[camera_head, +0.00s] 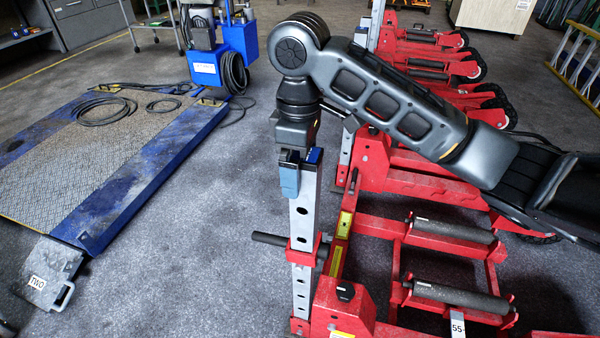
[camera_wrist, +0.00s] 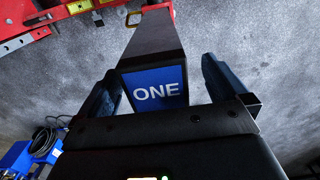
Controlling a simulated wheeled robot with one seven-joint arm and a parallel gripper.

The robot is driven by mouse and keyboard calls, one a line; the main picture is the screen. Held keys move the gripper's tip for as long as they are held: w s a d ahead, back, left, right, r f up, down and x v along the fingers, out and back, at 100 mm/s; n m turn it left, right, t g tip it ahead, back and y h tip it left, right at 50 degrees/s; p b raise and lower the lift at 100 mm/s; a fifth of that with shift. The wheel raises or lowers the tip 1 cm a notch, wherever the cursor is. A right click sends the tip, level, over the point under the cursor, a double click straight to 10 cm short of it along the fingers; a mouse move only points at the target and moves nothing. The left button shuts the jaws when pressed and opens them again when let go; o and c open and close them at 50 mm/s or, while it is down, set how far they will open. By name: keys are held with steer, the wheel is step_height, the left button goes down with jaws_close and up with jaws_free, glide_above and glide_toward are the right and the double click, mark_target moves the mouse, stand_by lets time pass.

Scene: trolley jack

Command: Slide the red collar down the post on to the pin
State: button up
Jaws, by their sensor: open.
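The grey post (camera_head: 302,222) stands upright with a row of holes down its face. The red collar (camera_head: 300,257) is around its lower part. A dark bar (camera_head: 268,239) sticks out to the left at the collar's height; I cannot tell the pin for certain. My gripper (camera_head: 300,184) points down at the post's top, well above the collar. In the wrist view the open fingers (camera_wrist: 160,72) stand on either side of the post's top, which bears a blue label reading ONE (camera_wrist: 160,90). I cannot tell whether they touch it.
A red frame with dark rollers (camera_head: 450,232) stands right of the post, with more red frames behind. A blue-edged lift platform (camera_head: 95,165) lies on the floor at left. A blue power unit (camera_head: 203,68) with black hose stands behind it. Grey floor left of the post is clear.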

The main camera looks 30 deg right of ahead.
step_height(320, 180, up, 4)
steer(key=shift+r+p, duration=0.2)
steer(key=shift+p, duration=0.15)
stand_by(0.4)
